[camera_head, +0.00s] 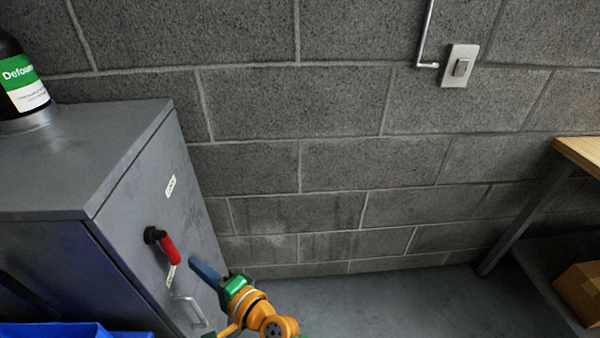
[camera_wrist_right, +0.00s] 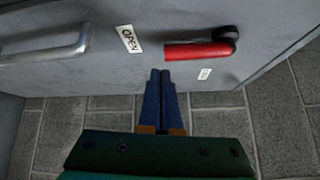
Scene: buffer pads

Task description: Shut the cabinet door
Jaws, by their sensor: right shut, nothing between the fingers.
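The grey cabinet (camera_head: 75,150) stands at the left in the head view. Its door face (camera_head: 139,200) is on the right side and carries a red lever with a black pivot (camera_head: 167,247), a metal pull handle (camera_head: 190,309) and small white labels. No gap shows along the top of this face; I cannot tell whether the door is fully seated. My right gripper (camera_head: 205,272) is shut and empty, close to the face beside the lever. The right wrist view shows its blue fingers together (camera_wrist_right: 162,78) below the red lever (camera_wrist_right: 198,50) and the "OPEN" label (camera_wrist_right: 129,39). Contact is unclear. My left gripper is out of view.
A dark bottle with a green label (camera_head: 22,80) stands on the cabinet top. A blue bin (camera_head: 60,330) is at the bottom left. A wooden-topped table (camera_head: 582,152) with a cardboard box (camera_head: 580,290) below is at right. The floor between is clear before the block wall.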

